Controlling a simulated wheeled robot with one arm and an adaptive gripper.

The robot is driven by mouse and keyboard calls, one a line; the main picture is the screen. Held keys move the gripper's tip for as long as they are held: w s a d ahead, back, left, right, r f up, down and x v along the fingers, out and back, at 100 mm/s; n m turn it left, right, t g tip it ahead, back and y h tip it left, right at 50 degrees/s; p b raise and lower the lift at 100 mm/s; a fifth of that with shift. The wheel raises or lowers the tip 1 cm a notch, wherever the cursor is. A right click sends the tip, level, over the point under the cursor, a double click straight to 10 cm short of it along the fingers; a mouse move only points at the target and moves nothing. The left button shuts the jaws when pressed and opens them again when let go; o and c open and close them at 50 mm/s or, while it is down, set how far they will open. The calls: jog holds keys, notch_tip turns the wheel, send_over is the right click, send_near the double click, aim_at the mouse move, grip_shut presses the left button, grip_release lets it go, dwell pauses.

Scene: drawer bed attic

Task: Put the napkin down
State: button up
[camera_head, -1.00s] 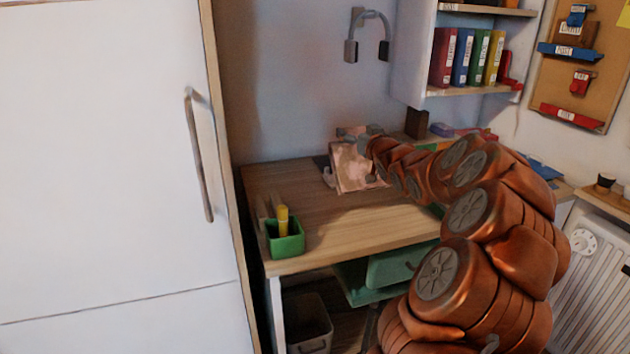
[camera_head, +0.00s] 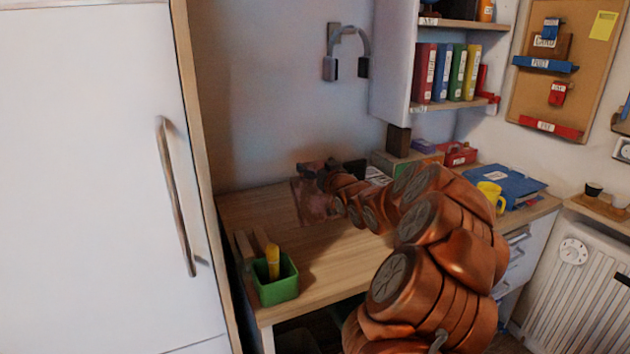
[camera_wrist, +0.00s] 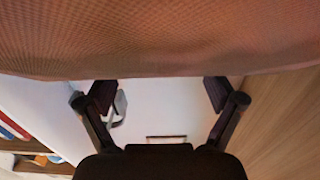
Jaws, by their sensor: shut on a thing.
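The napkin is a pinkish-brown cloth (camera_head: 310,203) in the head view, hanging from my gripper (camera_head: 318,168) over the back part of the wooden desk (camera_head: 345,265). Whether its lower edge touches the desk top, I cannot tell. In the wrist view the napkin (camera_wrist: 160,38) fills the top of the picture as a woven cloth.
A green pen holder (camera_head: 277,283) stands at the desk's front left. A yellow mug (camera_head: 491,195) and blue folder (camera_head: 512,185) lie to the right. Headphones (camera_head: 346,52) hang on the wall above. A white cabinet (camera_head: 80,180) bounds the left. The desk's middle is clear.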

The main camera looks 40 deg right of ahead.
jog(key=shift+f, duration=1.8)
jog(key=shift+f+b, duration=0.2)
jog(key=shift+b, duration=0.1)
jog(key=o, duration=1.4)
jog(key=shift+r, duration=0.1)
jog(key=shift+o, duration=0.2)
